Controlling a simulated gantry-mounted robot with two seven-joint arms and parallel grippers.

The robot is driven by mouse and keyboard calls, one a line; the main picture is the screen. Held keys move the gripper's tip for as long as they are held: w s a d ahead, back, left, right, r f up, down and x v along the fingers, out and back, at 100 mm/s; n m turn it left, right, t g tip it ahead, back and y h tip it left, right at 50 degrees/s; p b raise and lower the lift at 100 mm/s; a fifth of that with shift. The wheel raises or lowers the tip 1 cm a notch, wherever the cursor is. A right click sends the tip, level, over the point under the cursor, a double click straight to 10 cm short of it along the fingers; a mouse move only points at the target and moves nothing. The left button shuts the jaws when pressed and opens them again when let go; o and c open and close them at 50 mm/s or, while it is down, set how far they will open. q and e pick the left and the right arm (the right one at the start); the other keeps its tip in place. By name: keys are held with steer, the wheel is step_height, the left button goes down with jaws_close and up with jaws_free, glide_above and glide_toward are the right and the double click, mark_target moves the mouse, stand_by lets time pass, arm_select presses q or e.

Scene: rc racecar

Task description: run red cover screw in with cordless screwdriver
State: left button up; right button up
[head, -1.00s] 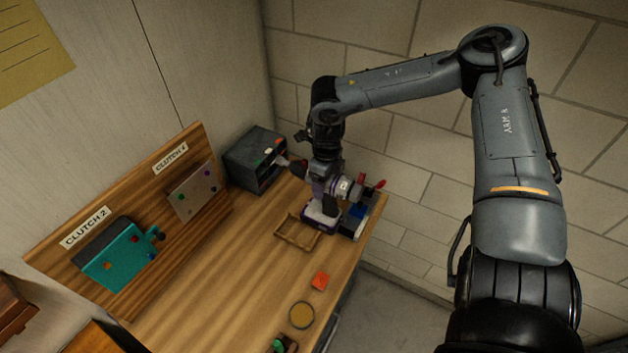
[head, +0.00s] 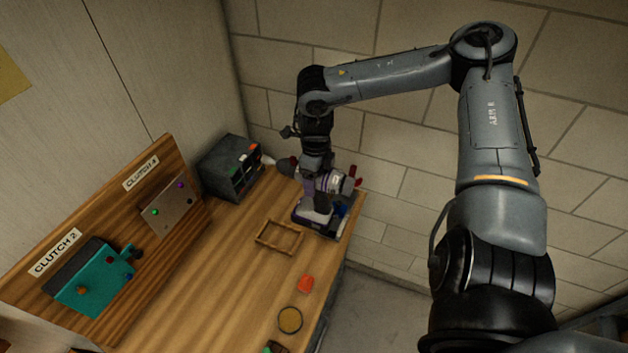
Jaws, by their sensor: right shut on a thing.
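My right gripper (head: 316,172) is shut on the cordless screwdriver (head: 312,214), a purple and grey tool with a pale base. It is at the far right corner of the bench, by a dark tray, with its nose to the left; I cannot tell whether its base touches anything. A teal block (head: 82,298) with small coloured screw heads is on the upright wooden board under the label CLUTCH 2. A grey plate (head: 170,212) with several coloured heads is under the second label. The heads are too small to tell which is the red cover screw. My left gripper is not in view.
A dark bin with shelves (head: 222,165) stands at the back by the wall. An empty wooden frame (head: 260,238), an orange-red piece (head: 305,283) and a round yellowish dish (head: 290,320) lie along the bench's right side. The bench (head: 215,285) before the board is clear.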

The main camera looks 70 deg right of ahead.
steer(key=shift+r, duration=1.9)
steer(key=shift+m, duration=0.3)
